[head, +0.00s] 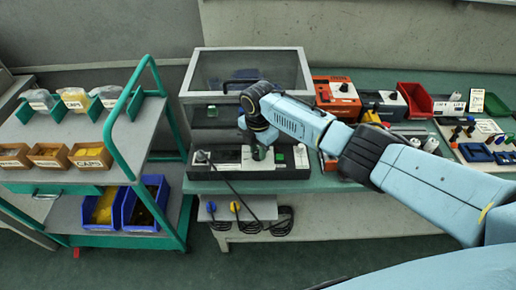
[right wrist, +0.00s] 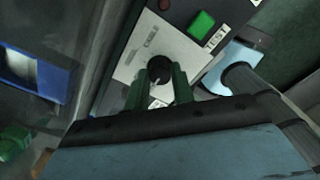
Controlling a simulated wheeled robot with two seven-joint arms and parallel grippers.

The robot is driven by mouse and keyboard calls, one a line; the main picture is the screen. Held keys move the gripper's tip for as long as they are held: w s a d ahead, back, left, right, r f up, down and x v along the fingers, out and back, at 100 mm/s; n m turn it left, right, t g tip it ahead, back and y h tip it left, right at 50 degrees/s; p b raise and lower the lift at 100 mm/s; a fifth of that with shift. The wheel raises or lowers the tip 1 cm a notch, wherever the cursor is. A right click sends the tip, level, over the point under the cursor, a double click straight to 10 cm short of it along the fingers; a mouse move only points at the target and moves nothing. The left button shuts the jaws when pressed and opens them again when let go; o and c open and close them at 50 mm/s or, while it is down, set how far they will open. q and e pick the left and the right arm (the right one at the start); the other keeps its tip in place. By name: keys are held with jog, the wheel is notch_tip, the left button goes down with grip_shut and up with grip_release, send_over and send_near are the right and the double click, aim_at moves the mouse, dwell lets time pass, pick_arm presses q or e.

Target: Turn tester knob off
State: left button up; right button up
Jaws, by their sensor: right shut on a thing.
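The tester (head: 230,172) is a long dark box with a light top panel at the front of the bench. Its panel (right wrist: 135,62) also shows in the right wrist view, with a green button (right wrist: 201,25) and a TEST label. A dark round knob (right wrist: 158,66) stands on this panel between the two green fingers of my right gripper (right wrist: 158,82). The gripper is shut on the knob. In the head view my right gripper (head: 258,151) reaches down onto the tester and hides the knob. The knob's pointer direction cannot be made out. My left gripper is not in view.
A clear-lidded case (head: 250,68) stands behind the tester. A black cable runs down from the panel's left part. An orange box (head: 336,92) and red bin (head: 415,99) are to the right. A green-framed cart (head: 186,222) with bins is to the left.

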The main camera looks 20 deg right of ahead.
jog(key=shift+a, duration=0.1)
jog(key=o, duration=1)
jog(key=shift+r, duration=0.1)
notch_tip(320, 180, up, 13)
jog(key=shift+r+p, duration=0.15)
jog(key=shift+p, duration=0.45)
